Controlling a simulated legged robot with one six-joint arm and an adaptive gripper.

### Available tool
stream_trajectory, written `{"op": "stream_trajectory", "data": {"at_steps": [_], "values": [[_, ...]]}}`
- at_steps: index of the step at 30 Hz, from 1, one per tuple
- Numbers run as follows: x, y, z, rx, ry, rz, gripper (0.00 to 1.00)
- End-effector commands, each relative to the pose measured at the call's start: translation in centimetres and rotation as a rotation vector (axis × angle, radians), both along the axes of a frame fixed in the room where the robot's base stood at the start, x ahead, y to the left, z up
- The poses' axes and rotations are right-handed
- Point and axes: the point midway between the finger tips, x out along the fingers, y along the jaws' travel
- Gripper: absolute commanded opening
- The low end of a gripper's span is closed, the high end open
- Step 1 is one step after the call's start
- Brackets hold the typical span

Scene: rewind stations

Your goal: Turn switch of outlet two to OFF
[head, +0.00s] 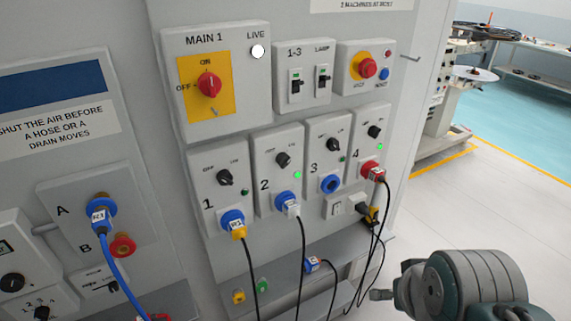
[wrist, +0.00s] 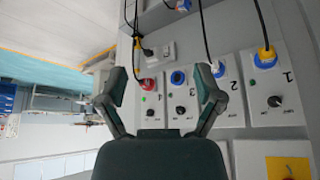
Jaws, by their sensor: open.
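Outlet two (head: 266,190) is a light grey box with a dark rotary switch (head: 283,159), a lit green lamp (head: 297,174) and a blue socket holding a white plug (head: 292,209). The switch's exact pointing is too small to read surely. In the wrist view, which is upside down, outlet two (wrist: 231,118) lies right of centre, and a finger hides its switch. My gripper (wrist: 161,88) is open and empty, with its fingers spread before the outlet row, apart from the switch. In the head view my arm is at the lower right.
Outlet one (head: 205,180) is left of outlet two; outlets three (head: 318,145) and four (head: 362,148) are right. Black cables hang from plugs below. The main switch box (head: 226,115) is above. Open floor (head: 440,205) lies to the right.

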Motion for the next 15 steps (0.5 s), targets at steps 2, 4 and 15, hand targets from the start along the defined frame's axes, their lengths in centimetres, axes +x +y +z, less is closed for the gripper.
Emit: {"op": "stream_trajectory", "data": {"at_steps": [2,4,15], "values": [[0.7,-0.1,0.0,-0.005,-0.016,-0.001,0.85],[2.3,-0.2,0.0,-0.019,-0.054,-0.001,0.85],[15.5,0.9,0.5,-0.076,-0.446,0.088,0.85]]}}
